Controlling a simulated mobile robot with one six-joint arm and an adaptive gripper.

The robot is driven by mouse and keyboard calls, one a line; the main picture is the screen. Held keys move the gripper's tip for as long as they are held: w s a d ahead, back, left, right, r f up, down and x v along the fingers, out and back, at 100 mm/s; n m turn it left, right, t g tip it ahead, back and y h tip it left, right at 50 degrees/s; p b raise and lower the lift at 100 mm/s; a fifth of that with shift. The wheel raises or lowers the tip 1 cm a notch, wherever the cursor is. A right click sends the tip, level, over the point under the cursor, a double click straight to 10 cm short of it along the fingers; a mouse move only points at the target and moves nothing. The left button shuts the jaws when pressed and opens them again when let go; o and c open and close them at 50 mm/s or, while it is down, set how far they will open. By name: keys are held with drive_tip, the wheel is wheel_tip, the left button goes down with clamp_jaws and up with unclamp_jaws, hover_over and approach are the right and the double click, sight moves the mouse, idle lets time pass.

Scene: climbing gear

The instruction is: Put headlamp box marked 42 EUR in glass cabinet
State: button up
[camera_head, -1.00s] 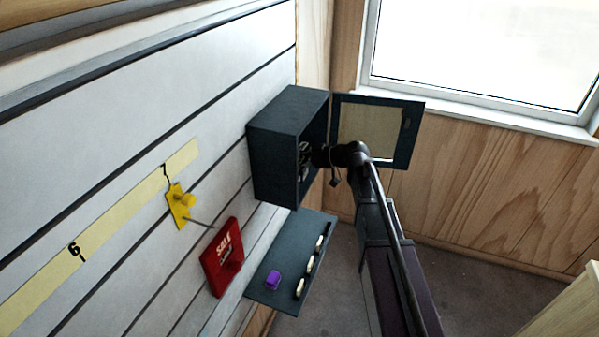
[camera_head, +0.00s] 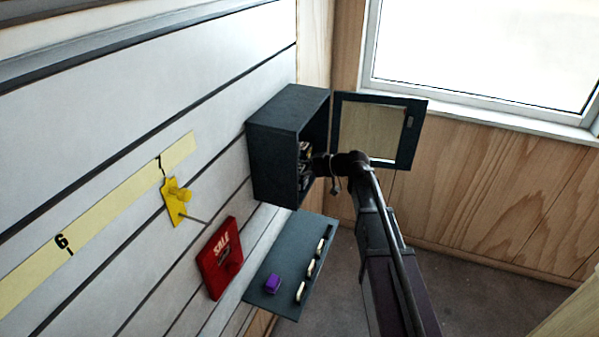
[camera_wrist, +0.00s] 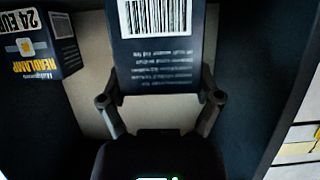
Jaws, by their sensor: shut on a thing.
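The dark glass cabinet (camera_head: 285,108) is mounted at the wall. Its glass door (camera_head: 418,135) stands open to the right. My gripper (camera_head: 308,168) reaches into the cabinet's open front. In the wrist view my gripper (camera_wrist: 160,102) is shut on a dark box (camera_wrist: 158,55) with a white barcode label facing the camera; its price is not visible. A second dark box, a headlamp box (camera_wrist: 40,45), stands inside at the left. Its upside-down lettering shows the word headlamp and a price that looks like 24 EUR. The held box's far end is cut off by the frame.
Below the cabinet is a dark shelf (camera_head: 270,303) with a purple item (camera_head: 272,284) and several pale pieces. A red sale sign (camera_head: 220,258) and a yellow holder (camera_head: 176,203) are on the slatted wall. A window is at upper right.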

drive_tip(key=shift+f, duration=0.1)
drive_tip(key=o, duration=1)
drive_tip(key=shift+s+d+r+p, duration=0.2)
drive_tip(key=shift+d+r+p, duration=0.1)
drive_tip(key=shift+d+r, duration=0.15)
drive_tip(key=p+v, duration=0.4)
drive_tip(key=v, duration=0.7)
drive_tip(key=shift+f, duration=0.1)
